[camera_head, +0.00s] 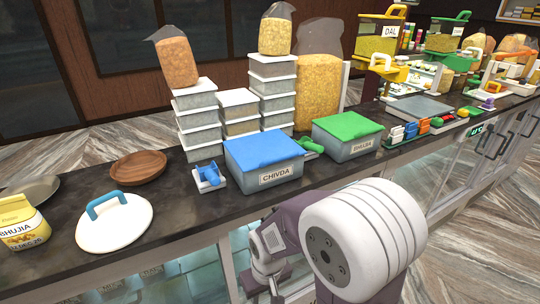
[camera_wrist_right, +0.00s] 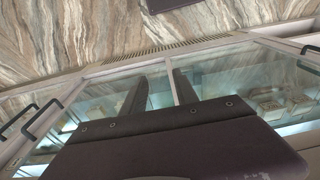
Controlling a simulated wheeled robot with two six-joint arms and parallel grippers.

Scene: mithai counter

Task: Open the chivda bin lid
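The chivda bin (camera_head: 272,177) is a clear box with a CHIVDA label on its front. Its blue lid (camera_head: 262,149) lies flat over the top, shut. The bin stands on the dark counter, left of the bhujia bin. My right arm comes in at the lower middle of the head view, in front of the counter and below the bin; its fingertips cannot be made out there. In the right wrist view my right gripper (camera_wrist_right: 159,80) has its two dark fingers apart with nothing between them, away from the lid. My left gripper is not in view.
The bhujia bin (camera_head: 358,146) with a green lid (camera_head: 347,126) stands to the right. A blue scoop (camera_head: 209,176) lies left of the chivda bin. Stacked tubs (camera_head: 197,122) stand behind. A white lid with blue handle (camera_head: 114,226) and wooden bowl (camera_head: 138,169) lie left.

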